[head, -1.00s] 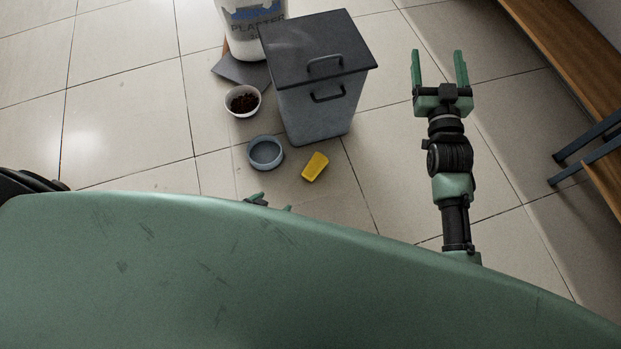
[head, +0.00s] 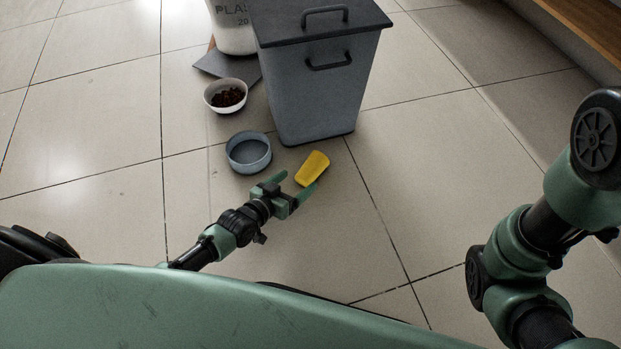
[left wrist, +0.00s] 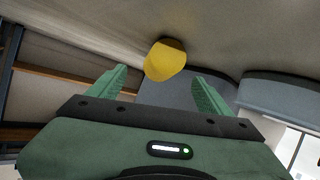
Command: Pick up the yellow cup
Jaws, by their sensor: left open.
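The yellow cup (head: 313,168) is on the tiled floor in front of the grey bin. I cannot tell for sure whether it stands or lies. My left gripper (head: 298,183) is open and empty, low near the floor. Its fingers point at the cup, with one fingertip close to the cup's near side; touching or apart is unclear. In the left wrist view the yellow cup (left wrist: 166,60) shows ahead, between the two green fingers of the left gripper (left wrist: 160,78) and beyond their tips. My right arm shows at the right, but its gripper is out of the picture.
The grey lidded bin (head: 322,95) stands just behind the cup. A blue-grey round bowl (head: 248,153) is left of it, close to my left gripper. A white bowl with dark contents (head: 225,96) and a plaster bucket (head: 234,38) stand farther back. Floor at right is open.

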